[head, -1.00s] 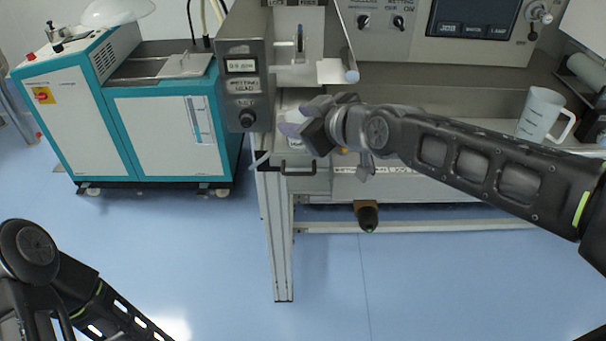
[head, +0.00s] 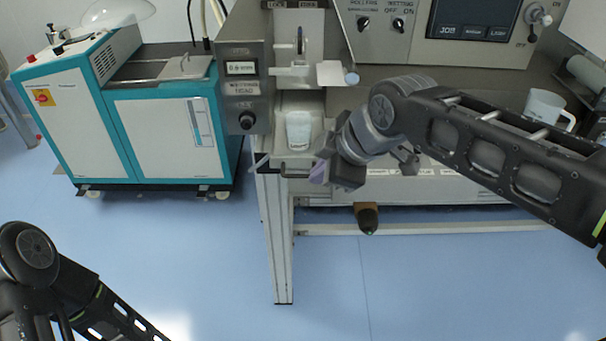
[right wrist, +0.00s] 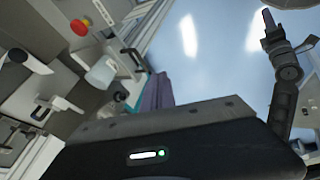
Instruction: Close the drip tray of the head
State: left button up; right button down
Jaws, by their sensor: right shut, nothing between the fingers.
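The drip tray (head: 268,157) juts from under the wetting head (head: 243,88), with a dark bar handle (head: 297,174) on its front. A clear white cup (head: 298,131) stands upright above the tray; it also shows in the right wrist view (right wrist: 101,73). The fingers show in the right wrist view (right wrist: 156,92). My left arm is at the lower left, its gripper outside the head view; a dark gripper-like part (right wrist: 272,35) shows in the right wrist view.
A brown-and-black knob-like part (head: 367,217) hangs below the machine's front. A white jug (head: 545,108) stands on the machine bed at the right. A teal and white cabinet (head: 165,135) stands at the left. The blue floor in front is clear.

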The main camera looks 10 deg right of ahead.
aim_at(303, 175)
pick_arm(q)
jog(key=shift+r+p, duration=0.75)
jog(key=shift+r, duration=0.05)
pick_arm(e)
jog(key=shift+w+a+f, duration=0.15)
jog(key=shift+w+f, duration=1.2)
jog(key=shift+w+a+f, duration=0.2)
jog(key=shift+w+f, duration=1.1)
jog(key=shift+w, duration=0.1)
jog(key=shift+w+a+f, duration=0.15)
jog(key=shift+w+f, duration=1.2)
